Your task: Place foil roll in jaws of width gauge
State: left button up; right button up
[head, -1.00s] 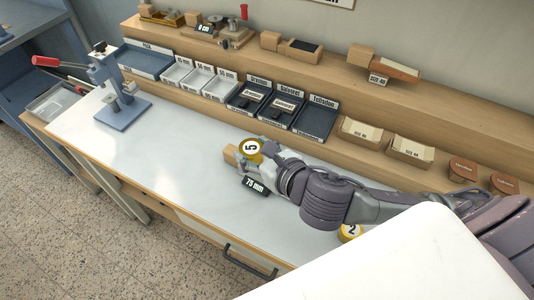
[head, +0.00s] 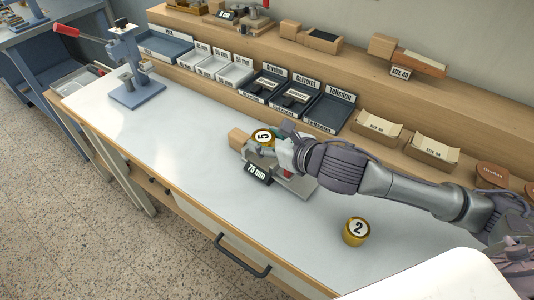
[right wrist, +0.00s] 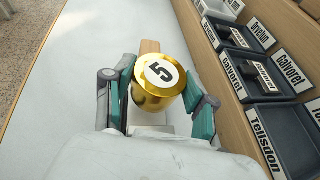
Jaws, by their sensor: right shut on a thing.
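The gold foil roll marked 5 (head: 263,138) is in my right gripper (head: 268,145). In the right wrist view this roll (right wrist: 160,83) sits between the two teal-padded fingers (right wrist: 160,95), its white label facing the camera. The width gauge (head: 300,187) lies on the white bench below the hand, with a wooden end block (head: 238,138), a grey metal body and a 75 mm display (head: 258,173). The roll is over or at the gauge's jaws; the hand hides whether it touches them. My left gripper is not in view.
A second gold roll marked 2 (head: 356,231) stands on the bench at right. Labelled trays (head: 325,110) line the back below a wooden shelf (head: 350,65). A blue lever press (head: 132,75) stands at far left. The bench's left part is clear.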

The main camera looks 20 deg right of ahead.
aim_at(267, 163)
jog(key=shift+w+f, duration=0.15)
jog(key=shift+f, duration=0.2)
notch_tip(267, 163, down, 3)
jog(key=shift+r, duration=0.2)
jog(key=shift+f+b, duration=0.3)
jog(key=shift+f, duration=0.15)
jog(key=shift+f, duration=0.3)
jog(key=o, duration=1.2)
jog(key=shift+f, duration=0.1)
